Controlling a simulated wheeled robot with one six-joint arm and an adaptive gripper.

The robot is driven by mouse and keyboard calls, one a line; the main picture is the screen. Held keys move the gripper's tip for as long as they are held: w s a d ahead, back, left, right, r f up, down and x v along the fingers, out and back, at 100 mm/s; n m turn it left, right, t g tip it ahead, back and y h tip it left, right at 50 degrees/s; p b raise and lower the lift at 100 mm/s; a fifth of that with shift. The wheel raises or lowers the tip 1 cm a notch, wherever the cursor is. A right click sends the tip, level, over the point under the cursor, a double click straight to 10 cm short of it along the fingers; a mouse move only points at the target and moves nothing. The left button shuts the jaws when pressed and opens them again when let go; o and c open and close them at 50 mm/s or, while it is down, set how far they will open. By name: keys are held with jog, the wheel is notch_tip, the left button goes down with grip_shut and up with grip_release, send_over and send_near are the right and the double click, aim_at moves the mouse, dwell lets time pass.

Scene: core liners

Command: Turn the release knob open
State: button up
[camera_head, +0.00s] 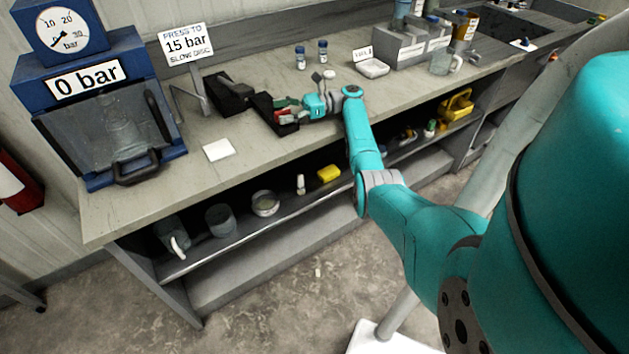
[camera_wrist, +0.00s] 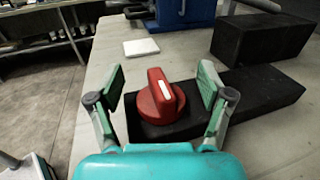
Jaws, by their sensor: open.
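The release knob (camera_wrist: 160,97) is red with a raised grip bar and a white stripe along its top. It sits on a dark block on the bench. In the wrist view the bar points roughly away from me, slightly tilted. My gripper (camera_wrist: 161,85) is open, with one finger on each side of the knob and a gap to both. In the head view my gripper (camera_head: 290,113) is over the dark block, and the knob is mostly hidden by it. The press (camera_head: 105,115) is blue, with a "0 bar" sign and a dial gauge.
A sign reading "press to 15 bar, slow disc" (camera_head: 185,43) stands beside the press. A white pad (camera_head: 218,150) lies on the bench, and a black block (camera_wrist: 262,38) is near the knob. Two small bottles (camera_head: 311,54) stand behind. The bench front is mostly clear.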

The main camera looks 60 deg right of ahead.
jog(key=shift+a+m+t+h, duration=0.1)
jog(key=shift+m+t+h, duration=1.65)
jog(key=shift+h, duration=0.75)
jog(key=m+t+h, duration=0.1)
jog(key=m+h, duration=0.3)
jog(key=h, duration=0.1)
jog(key=shift+h, duration=0.4)
jog(key=m+g+h, duration=0.1)
jog(key=m+h, duration=0.2)
jog(key=h, duration=0.2)
jog(key=m+g+h, duration=0.1)
jog(key=m+h, duration=0.3)
jog(key=h, duration=0.1)
